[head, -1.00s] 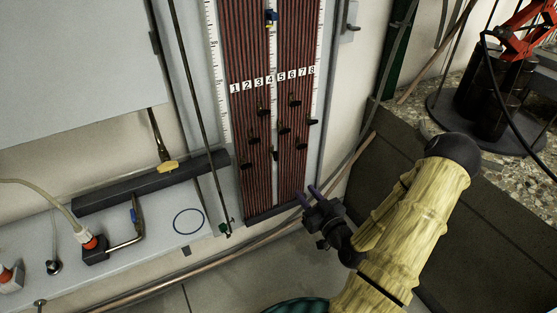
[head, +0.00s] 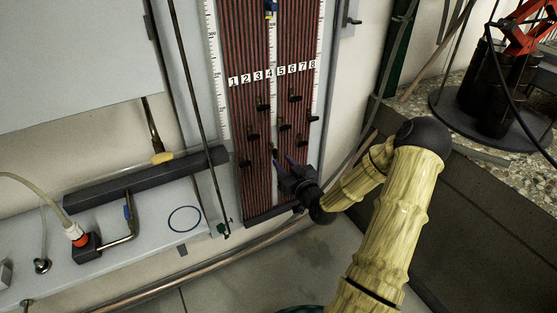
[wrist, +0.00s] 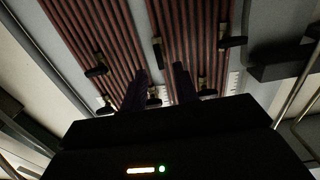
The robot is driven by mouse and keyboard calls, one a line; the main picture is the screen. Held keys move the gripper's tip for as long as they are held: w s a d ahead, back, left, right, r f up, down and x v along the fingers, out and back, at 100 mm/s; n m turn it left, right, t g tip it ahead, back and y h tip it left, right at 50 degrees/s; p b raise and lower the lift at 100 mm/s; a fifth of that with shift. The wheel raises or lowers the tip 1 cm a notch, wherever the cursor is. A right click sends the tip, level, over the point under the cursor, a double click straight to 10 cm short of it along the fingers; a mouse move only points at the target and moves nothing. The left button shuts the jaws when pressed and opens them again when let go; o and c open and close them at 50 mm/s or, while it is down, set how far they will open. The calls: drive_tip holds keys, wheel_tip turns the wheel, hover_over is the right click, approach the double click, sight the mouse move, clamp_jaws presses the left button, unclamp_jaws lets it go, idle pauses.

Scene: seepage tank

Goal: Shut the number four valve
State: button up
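The number four valve (head: 274,152) is a small dark valve low on the striped tube panel, below the label 4 (head: 269,74). In the head view it is partly covered by my fingertips. My gripper (head: 282,159) is at the lower middle of the panel, with its two purple fingers apart and pointing up toward the tubes. In the wrist view, the fingers (wrist: 162,73) stand open. A small valve with a black handle, which looks like number four (wrist: 154,100), shows between them, closer to the left finger. I cannot tell whether either finger touches it.
Similar black valves stand close by at staggered heights, including number five (head: 284,128) above right and number seven (head: 302,143) to the right. A black bar (head: 150,180) and a hose fitting lie on the shelf at left. A stone-topped counter (head: 470,140) is at right.

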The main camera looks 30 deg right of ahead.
sight(276, 154)
drive_tip(key=w, duration=0.4)
drive_tip(key=shift+b, duration=0.3)
drive_tip(key=shift+s, duration=0.15)
drive_tip(key=shift+a, duration=0.1)
clamp_jaws()
